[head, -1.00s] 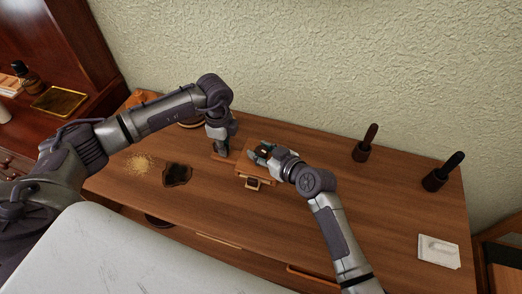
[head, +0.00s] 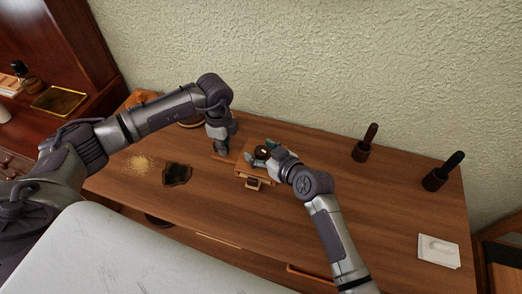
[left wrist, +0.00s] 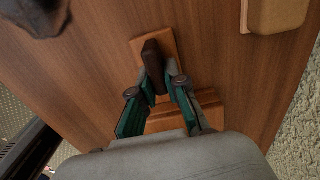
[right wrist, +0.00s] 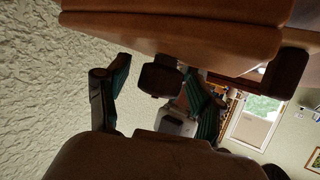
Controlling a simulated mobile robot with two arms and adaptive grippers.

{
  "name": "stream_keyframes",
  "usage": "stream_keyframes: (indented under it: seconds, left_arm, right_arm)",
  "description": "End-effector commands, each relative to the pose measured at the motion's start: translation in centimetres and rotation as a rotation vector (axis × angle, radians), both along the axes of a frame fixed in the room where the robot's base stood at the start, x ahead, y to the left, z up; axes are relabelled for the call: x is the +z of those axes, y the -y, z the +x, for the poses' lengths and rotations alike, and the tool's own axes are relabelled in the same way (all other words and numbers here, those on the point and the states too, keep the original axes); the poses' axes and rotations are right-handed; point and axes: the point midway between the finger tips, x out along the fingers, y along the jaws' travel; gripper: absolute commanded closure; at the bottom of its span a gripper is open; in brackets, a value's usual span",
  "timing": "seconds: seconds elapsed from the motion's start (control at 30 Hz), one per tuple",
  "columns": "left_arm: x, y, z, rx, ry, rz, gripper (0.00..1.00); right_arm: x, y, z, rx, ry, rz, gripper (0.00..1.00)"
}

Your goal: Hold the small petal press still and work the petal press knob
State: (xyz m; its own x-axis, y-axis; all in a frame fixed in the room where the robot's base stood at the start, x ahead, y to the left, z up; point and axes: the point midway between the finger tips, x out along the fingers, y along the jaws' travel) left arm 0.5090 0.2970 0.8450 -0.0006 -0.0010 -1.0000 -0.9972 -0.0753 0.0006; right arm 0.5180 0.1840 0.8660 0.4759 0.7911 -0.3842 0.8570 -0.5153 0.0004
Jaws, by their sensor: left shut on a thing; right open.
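The small petal press (head: 245,179) is a low wooden block on the desk, with a wooden plate (left wrist: 168,45) reaching out from it and a dark upright grip (left wrist: 153,60) on that plate. My left gripper (head: 220,152) points down and is shut on this dark grip, as the left wrist view shows. The petal press knob (head: 262,152) is dark and round, on the press. My right gripper (head: 268,153) is open around it. In the right wrist view the knob (right wrist: 161,78) sits between the two spread fingers, apart from both.
The desk between press and holders is clear.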

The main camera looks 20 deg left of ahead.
Motion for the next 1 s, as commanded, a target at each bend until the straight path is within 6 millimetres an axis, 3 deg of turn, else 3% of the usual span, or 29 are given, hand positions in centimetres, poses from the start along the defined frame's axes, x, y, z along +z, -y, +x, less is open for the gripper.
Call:
stream_keyframes:
  seconds: [0.27,0.7,1.0]
  left_arm:
    - [0.1,0.0,0.0,0.001,0.001,0.0,1.0]
    - [0.0,0.0,0.0,0.001,0.001,0.001,1.0]
    - [0.0,0.0,0.0,0.0,0.001,0.0,1.0]
  right_arm:
    - [0.7,1.5,-0.8,-0.001,0.003,0.0,0.33]
    - [3.9,8.4,-4.9,-0.001,0.0,-0.003,0.33]
    - [4.6,9.5,-5.7,0.0,-0.001,0.0,0.33]
